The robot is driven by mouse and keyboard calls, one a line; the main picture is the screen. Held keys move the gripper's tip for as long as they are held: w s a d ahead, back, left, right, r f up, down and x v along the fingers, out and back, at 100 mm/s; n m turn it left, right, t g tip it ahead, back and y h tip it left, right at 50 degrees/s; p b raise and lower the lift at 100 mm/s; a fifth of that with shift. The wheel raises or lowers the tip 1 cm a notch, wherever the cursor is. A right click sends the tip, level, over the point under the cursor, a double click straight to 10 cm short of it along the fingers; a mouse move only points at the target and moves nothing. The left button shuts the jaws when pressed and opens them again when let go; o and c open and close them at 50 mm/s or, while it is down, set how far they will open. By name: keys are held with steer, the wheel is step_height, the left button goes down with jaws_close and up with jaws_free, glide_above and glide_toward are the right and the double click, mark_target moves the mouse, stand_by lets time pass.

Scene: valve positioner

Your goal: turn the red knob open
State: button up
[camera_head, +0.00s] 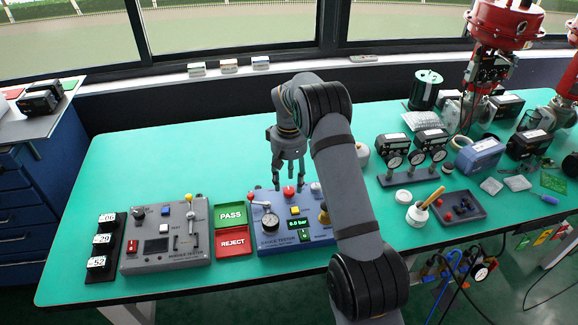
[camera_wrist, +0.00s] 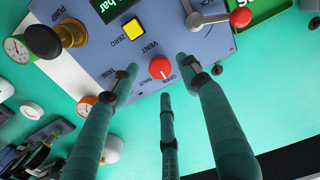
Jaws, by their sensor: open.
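The red knob (camera_wrist: 160,68) is round, with a small pale mark on its top, and sits on the blue-grey gauge tester panel (camera_wrist: 120,55). SHUT and OPEN labels lie beside it. I cannot tell exactly which label the mark points at. In the head view the red knob (camera_head: 289,191) is at the tester's back edge. My gripper (camera_wrist: 158,78) has three dark fingers, spread open around the knob in the picture and apart from it. In the head view my gripper (camera_head: 289,178) points down just above the knob, empty.
On the same tester are a yellow ZERO button (camera_wrist: 133,29), a black pump knob (camera_wrist: 68,33) and a lever with a red ball (camera_wrist: 240,17). Green PASS (camera_head: 229,215) and red REJECT (camera_head: 233,241) trays stand left of it.

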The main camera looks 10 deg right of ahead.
mark_target(289, 190)
step_height(289, 190, up, 9)
stand_by(0.3)
steer(key=shift+f, duration=0.2)
step_height(289, 190, down, 12)
steer(key=shift+r, duration=0.1)
stand_by(0.5)
steer(key=shift+r, duration=0.15)
